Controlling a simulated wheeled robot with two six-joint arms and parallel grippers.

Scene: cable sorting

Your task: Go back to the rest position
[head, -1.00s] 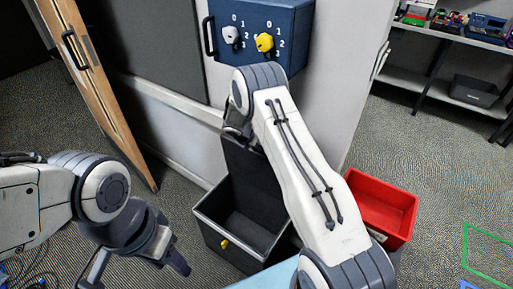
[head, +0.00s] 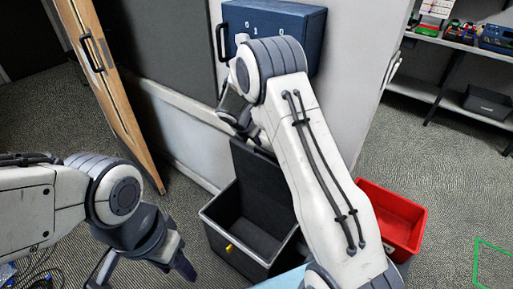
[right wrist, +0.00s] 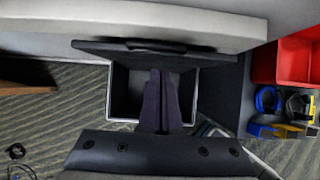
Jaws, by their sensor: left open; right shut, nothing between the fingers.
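My left gripper (head: 140,268) is at the lower left of the head view, pointing down and to the right. Its fingers are apart and nothing shows between them. My right arm reaches up across the middle of the head view, and its gripper (head: 238,118) is partly hidden behind the forearm, above the black bin. In the right wrist view the right gripper's fingers (right wrist: 161,98) are together and empty, seen over the open black bin (right wrist: 121,98).
The black bin (head: 222,240) stands open with its lid up. A red bin (head: 400,205) is right of my right arm. A blue box (head: 305,22) hangs on the wall. A wooden door (head: 120,100) is at left and a shelf (head: 425,90) at upper right.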

